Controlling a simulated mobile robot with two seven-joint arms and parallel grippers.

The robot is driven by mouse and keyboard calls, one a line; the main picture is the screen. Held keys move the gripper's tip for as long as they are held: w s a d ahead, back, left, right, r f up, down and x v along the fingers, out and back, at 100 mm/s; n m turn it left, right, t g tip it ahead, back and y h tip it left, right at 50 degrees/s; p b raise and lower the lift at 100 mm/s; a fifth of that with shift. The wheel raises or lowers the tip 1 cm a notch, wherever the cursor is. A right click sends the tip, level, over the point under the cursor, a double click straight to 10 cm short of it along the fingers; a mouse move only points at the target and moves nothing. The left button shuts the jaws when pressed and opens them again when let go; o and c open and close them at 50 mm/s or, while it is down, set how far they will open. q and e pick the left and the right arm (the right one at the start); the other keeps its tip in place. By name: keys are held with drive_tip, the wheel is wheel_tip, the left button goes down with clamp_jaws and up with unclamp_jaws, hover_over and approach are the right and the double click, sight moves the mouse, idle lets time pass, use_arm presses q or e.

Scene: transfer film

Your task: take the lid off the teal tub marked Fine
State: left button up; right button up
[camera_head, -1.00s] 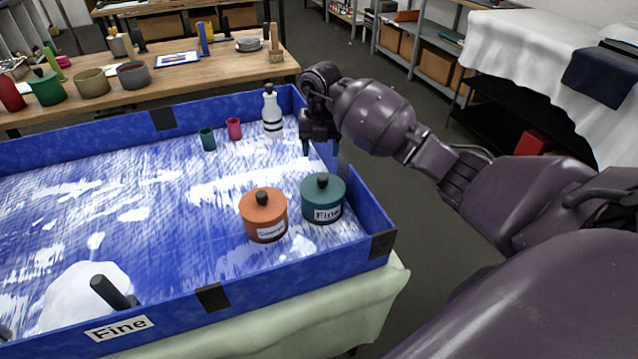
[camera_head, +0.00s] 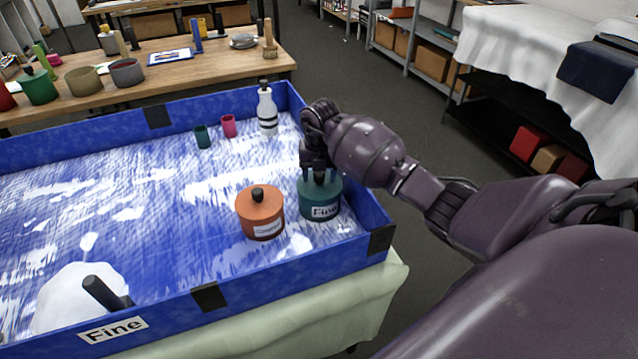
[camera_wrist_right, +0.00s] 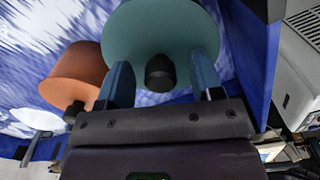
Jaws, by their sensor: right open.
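The teal tub marked Fine (camera_head: 322,204) stands upright in the right front part of the blue-walled tray (camera_head: 240,285). Its teal lid is on, with a dark knob on top; the lid (camera_wrist_right: 150,28) and knob (camera_wrist_right: 160,72) fill the top middle of the right wrist view. My right gripper (camera_head: 318,176) is just over the lid, pointing down. Its two fingers (camera_wrist_right: 163,85) are open, one on each side of the knob, apart from it. My left gripper is not in view.
An orange lidded tub (camera_head: 260,213) stands close at the left of the teal tub. The tray's right wall (camera_head: 365,205) is close at its right. A white bottle (camera_head: 266,112), a pink cup (camera_head: 229,126) and a small green cup (camera_head: 202,137) stand farther back. A white mound (camera_head: 75,295) lies front left.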

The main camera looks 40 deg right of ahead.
drive_tip(key=c, duration=1)
drive_tip(key=shift+r, duration=0.1)
